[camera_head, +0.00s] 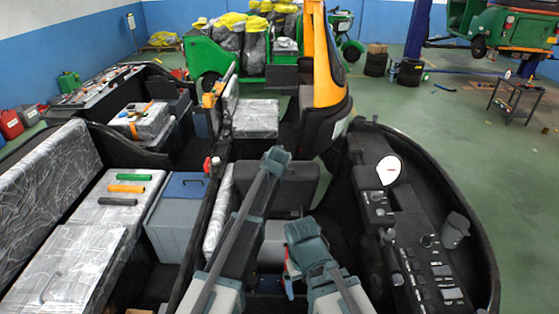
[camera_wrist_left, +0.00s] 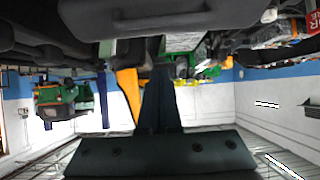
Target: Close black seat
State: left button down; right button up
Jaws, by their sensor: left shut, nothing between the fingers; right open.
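The black seat (camera_head: 300,184) is a dark padded block in the middle of the head view, partly hidden behind my left arm. In the left wrist view, which looks upside down, a dark panel with a handle (camera_wrist_left: 150,22), probably part of this seat, fills the top. My left gripper (camera_wrist_left: 158,72) is shut and empty, with the panel close to it; I cannot tell if they touch. In the head view my left arm reaches across the seat's left side. My right gripper (camera_head: 290,274) is open, low in the middle, nearer than the seat; its fingertips are partly hidden.
A grey box with a blue lid (camera_head: 180,205) and plastic-wrapped seats (camera_head: 90,225) lie to the left. An orange pillar (camera_head: 328,65) stands behind.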

pick_arm(q)
jog(key=b+x, duration=0.3)
jog(key=x, duration=0.4)
jog(key=shift+w+f+b, duration=0.2)
jog(key=shift+f+b, duration=0.1)
jog(key=s+f+b, duration=0.2)
jog(key=s, duration=0.1)
jog(key=shift+s, duration=0.2)
jog(key=shift+w, duration=0.1)
